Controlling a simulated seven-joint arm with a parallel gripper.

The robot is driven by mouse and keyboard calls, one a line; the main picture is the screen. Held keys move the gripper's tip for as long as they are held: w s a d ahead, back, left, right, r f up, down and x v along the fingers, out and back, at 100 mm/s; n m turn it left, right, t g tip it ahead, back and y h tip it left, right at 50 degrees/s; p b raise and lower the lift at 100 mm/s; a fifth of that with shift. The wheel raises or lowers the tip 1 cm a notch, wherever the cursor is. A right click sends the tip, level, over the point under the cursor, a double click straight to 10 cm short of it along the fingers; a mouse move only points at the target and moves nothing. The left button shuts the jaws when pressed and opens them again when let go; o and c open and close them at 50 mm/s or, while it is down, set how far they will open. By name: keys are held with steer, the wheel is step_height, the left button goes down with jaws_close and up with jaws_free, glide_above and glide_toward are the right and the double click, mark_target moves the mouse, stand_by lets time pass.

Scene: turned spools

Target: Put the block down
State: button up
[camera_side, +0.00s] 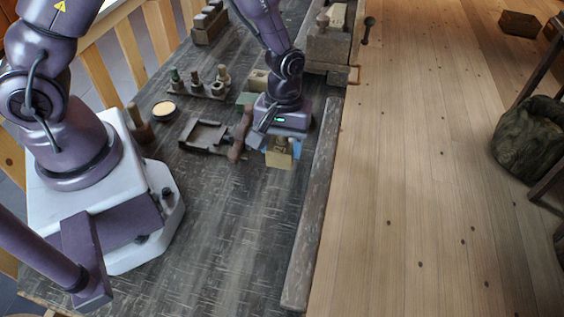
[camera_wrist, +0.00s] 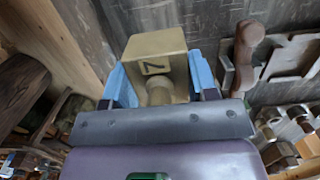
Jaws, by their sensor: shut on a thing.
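A yellowish wooden block (camera_side: 279,153) with a dark mark on its face is held at my gripper (camera_side: 279,143), above the dark worktable (camera_side: 190,245). In the wrist view the block (camera_wrist: 155,62) shows a dark "7" and a rounded neck below its square part. The blue fingers of my gripper (camera_wrist: 160,85) stand on both sides of it and are shut on it. The gap between the block and the table is hard to judge.
A dark wooden tray (camera_side: 205,137) and a reddish-brown turned handle (camera_side: 240,135) lie just left of my gripper. A rack of spools (camera_side: 205,88) stands behind. A raised wooden edge strip (camera_side: 313,200) runs along the right. The front tabletop is clear.

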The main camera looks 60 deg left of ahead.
mark_target(282, 173)
steer(key=shift+f, duration=2.4)
steer(key=shift+f, duration=0.1)
steer(key=o, duration=0.9)
